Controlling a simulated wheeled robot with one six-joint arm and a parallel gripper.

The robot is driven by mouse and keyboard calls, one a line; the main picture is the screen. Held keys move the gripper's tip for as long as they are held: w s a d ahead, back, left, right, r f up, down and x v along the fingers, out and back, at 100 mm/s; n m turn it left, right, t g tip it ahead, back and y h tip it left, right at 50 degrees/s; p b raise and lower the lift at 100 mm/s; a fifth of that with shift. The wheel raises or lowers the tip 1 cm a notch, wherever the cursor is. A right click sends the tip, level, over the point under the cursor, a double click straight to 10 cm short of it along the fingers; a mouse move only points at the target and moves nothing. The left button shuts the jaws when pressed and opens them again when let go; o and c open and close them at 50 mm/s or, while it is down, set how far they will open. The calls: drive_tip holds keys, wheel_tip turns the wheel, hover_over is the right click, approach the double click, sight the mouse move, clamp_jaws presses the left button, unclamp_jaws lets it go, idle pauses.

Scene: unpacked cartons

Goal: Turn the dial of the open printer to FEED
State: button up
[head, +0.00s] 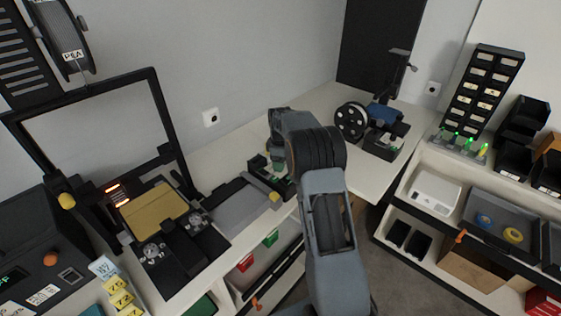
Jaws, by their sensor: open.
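A small dark machine with a pale front panel (258,164) stands on the bench behind my arm, partly hidden by it. A similar machine (384,142) with a blue part on top stands farther right, beside a white-and-black reel. I cannot tell for certain which one is the open printer. No dial or FEED mark is readable at this size. My gripper (278,162) is open and points down over the nearer machine, in front of part of it. I cannot tell whether the fingers touch anything.
A large black frame printer with a tan bed (155,216) fills the left of the bench. A grey flat box (240,208) lies between it and my arm. A drawer tower (484,90) and shelves with bins are at right. Bare bench shows near the back corner.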

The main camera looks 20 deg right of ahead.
drive_tip(key=shift+f, duration=0.15)
drive_tip(key=shift+c, duration=0.4)
drive_tip(key=c, duration=0.8)
drive_tip(key=shift+c, duration=0.2)
